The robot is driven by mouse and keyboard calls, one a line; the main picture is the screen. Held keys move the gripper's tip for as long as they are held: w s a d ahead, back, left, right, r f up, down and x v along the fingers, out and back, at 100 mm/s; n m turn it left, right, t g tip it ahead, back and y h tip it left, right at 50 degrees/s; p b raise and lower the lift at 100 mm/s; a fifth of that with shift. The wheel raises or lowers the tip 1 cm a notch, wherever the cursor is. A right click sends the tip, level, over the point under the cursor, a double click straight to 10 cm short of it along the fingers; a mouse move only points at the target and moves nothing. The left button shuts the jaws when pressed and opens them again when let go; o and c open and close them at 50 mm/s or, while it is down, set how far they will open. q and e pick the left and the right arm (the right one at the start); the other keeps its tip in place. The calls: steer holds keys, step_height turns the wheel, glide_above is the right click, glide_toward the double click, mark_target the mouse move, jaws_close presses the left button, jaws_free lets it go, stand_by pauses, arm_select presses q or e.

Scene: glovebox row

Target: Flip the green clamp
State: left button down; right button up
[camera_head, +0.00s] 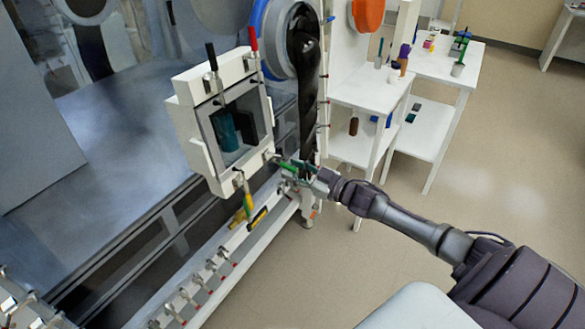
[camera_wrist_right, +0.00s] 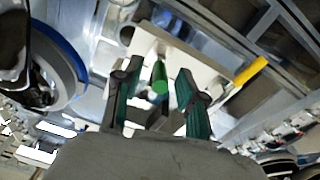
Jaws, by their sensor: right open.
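The green clamp (camera_head: 285,165) is at the lower right corner of a white-framed hatch (camera_head: 198,165). In the right wrist view its bright green handle (camera_wrist_right: 160,77) points toward the camera. My right gripper (camera_head: 299,172) is beside the hatch corner. In the right wrist view, the right gripper (camera_wrist_right: 158,88) is open, with its two dark green-padded fingers on either side of the handle and a visible gap on both sides. The clamp's metal base is mostly hidden. My left gripper is not in view.
The hatch also has a black handle (camera_head: 211,56), a red handle (camera_head: 252,38) and a yellow handle (camera_head: 248,204). A hanging black glove (camera_head: 307,85) is close to my right gripper. A rail with small metal hooks (camera_head: 210,272) runs below. White shelves (camera_head: 368,92) stand behind; the floor at right is clear.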

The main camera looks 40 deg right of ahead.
steer(key=shift+w+a, duration=0.15)
steer(key=shift+w, duration=0.15)
jaws_close()
stand_by(0.3)
